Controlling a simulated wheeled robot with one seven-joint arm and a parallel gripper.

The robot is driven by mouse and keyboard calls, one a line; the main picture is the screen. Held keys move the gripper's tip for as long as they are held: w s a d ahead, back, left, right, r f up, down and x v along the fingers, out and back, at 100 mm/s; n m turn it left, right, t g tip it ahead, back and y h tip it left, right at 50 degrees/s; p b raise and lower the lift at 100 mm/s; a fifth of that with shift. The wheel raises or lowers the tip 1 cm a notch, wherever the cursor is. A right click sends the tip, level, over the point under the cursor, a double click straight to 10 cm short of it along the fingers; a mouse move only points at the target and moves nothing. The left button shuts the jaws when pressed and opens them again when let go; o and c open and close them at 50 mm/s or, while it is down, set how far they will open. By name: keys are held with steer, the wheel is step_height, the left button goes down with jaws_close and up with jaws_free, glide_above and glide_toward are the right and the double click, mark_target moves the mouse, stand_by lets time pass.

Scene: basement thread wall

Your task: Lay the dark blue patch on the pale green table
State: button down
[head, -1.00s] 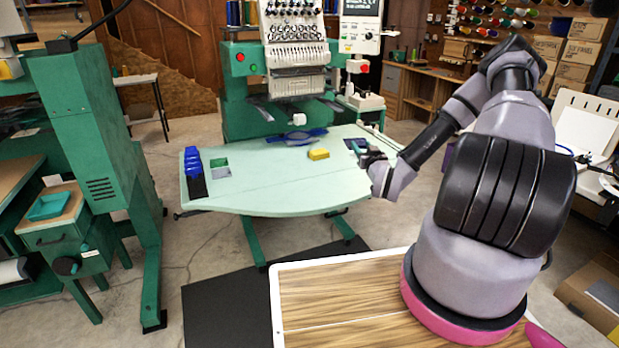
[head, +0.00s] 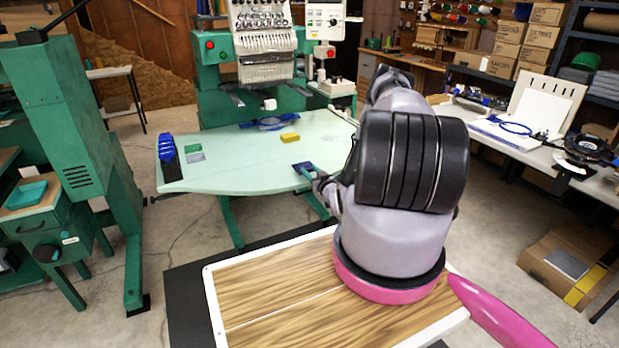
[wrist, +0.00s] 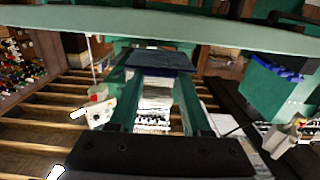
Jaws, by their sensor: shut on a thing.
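The dark blue patch (head: 302,165) is in my gripper (head: 310,172), whose teal fingers are shut on its edge. In the wrist view the patch (wrist: 158,61) spans the tips of both fingers (wrist: 160,78). The pale green table (head: 240,165) stands before the embroidery machine. The table's pale edge (wrist: 60,47) crosses the upper wrist view, just beyond the patch. My arm hides part of the table's right side.
On the table are a yellow block (head: 290,137), a blue hoop (head: 269,123), a green patch (head: 193,147), a grey patch (head: 195,157) and a blue rack (head: 167,152). The table's middle and front are clear. A green machine (head: 75,130) stands at left.

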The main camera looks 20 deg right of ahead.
steer(key=shift+f, duration=1.3)
steer(key=shift+f, duration=0.1)
steer(key=shift+c, duration=1.8)
jaws_free()
steer(key=s, duration=1.2)
steer(key=shift+d+r, duration=0.25)
steer(key=shift+r, duration=0.05)
